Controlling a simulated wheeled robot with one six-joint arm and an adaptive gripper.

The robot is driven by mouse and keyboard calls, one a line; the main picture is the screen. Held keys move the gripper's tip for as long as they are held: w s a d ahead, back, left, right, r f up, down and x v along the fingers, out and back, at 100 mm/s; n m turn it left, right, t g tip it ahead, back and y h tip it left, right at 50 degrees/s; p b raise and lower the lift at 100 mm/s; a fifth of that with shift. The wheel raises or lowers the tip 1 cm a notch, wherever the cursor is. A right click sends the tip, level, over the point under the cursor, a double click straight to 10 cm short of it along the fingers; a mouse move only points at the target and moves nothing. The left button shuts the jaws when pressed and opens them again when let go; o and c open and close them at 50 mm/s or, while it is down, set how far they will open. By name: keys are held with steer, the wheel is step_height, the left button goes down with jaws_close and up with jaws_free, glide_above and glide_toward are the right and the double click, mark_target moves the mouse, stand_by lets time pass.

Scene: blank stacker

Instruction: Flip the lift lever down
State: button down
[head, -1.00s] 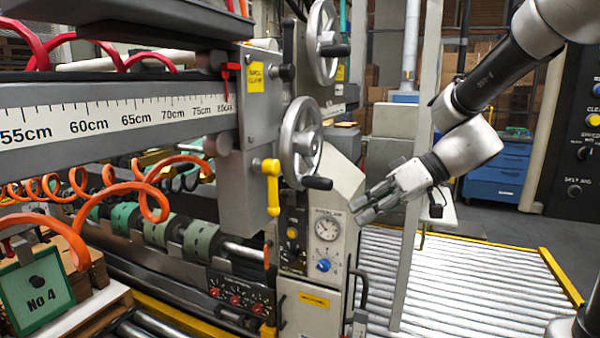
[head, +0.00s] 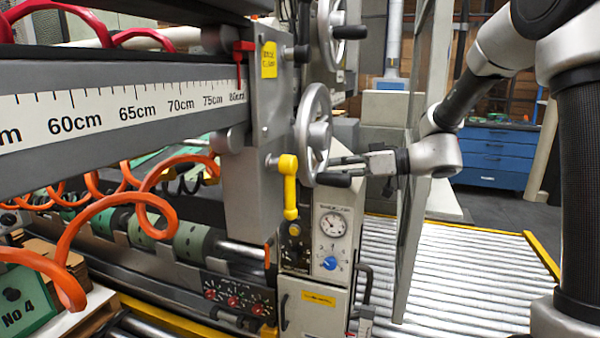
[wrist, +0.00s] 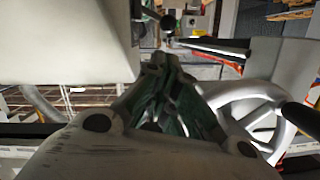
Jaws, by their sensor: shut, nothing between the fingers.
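No readable label in view marks the lift lever, so I cannot tell which control it is. A yellow crank lever (head: 290,188) hangs down from the grey head plate. A red lever (head: 243,72) is near the plate's top, and a black knob (head: 299,53) sticks out of its right side. My gripper (head: 340,168) points left beside the lower handwheel (head: 314,135), close to its black handle (head: 334,180). In the wrist view its fingers (wrist: 160,62) are together and empty. A black ball-ended rod (wrist: 167,22) shows beyond the fingertips there, apart from them.
The control panel with a gauge (head: 333,223) and blue knob (head: 330,264) stands below the handwheel. A grey post (head: 411,240) rises right of the panel. Orange coiled hoses (head: 75,235) hang at left. The roller bed (head: 470,280) on the right is clear.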

steer(key=x, duration=1)
steer(key=shift+f, duration=0.15)
